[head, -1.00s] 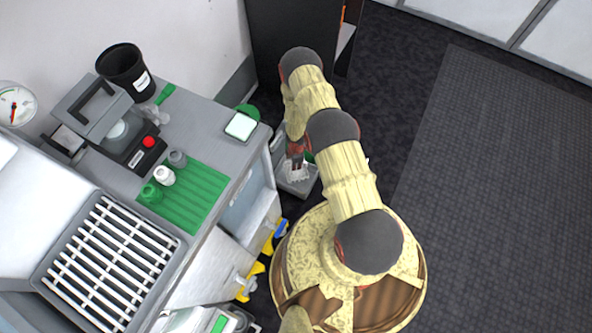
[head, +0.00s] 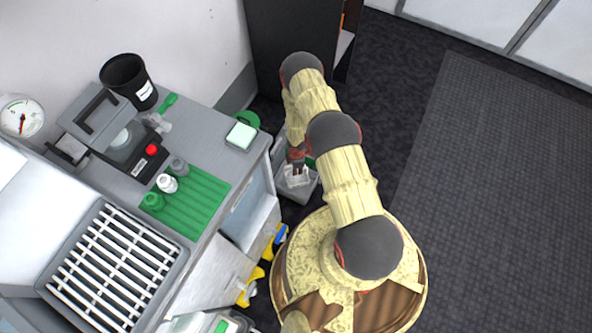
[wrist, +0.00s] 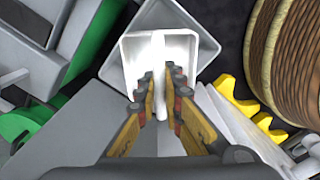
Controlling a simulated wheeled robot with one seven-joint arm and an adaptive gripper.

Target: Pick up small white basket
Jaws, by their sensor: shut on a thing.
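The small white basket (wrist: 133,62) is an open square box with a white upright piece in its middle, seen close up in the wrist view. My gripper (wrist: 162,84) is shut on this white piece, with one finger on each side of it. In the head view the basket (head: 297,180) shows small, below the end of my arm. My gripper (head: 296,157) reaches down into it there and is partly hidden by my wrist. I cannot tell whether the basket touches what is under it.
A pale grey tray or box (head: 305,193) shows under the basket. The grey counter (head: 222,150) stands to the left, with a green mat (head: 205,207) and small bottles. Yellow clips (head: 268,248) stick out below the counter's edge. Dark floor is open to the right.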

